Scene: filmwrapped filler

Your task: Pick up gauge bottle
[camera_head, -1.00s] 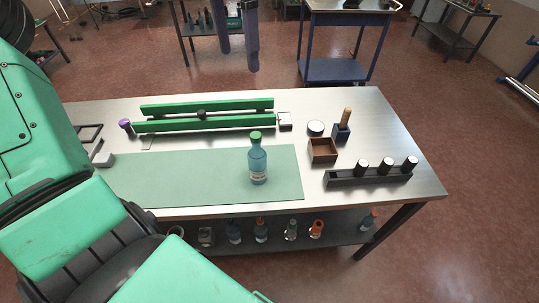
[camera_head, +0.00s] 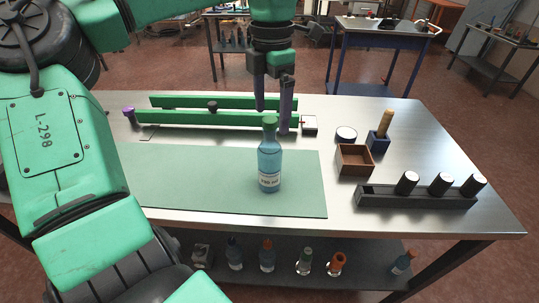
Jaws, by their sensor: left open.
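The gauge bottle (camera_head: 270,160) is a blue bottle with a green cap and a white label. It stands upright on the green mat (camera_head: 220,180) on the metal table. My left gripper (camera_head: 273,112) points down above and around the height of the bottle's cap, with its two dark fingers apart. It is open and empty. From this view I cannot tell how far behind the bottle the fingers are. My right gripper is not in view.
A green rail fixture (camera_head: 200,118) lies at the back of the table. To the right are a brown box (camera_head: 354,160), a blue holder (camera_head: 378,142), a round tin (camera_head: 346,134) and a black rack with white-topped cylinders (camera_head: 415,197). Several bottles stand on the lower shelf (camera_head: 290,265).

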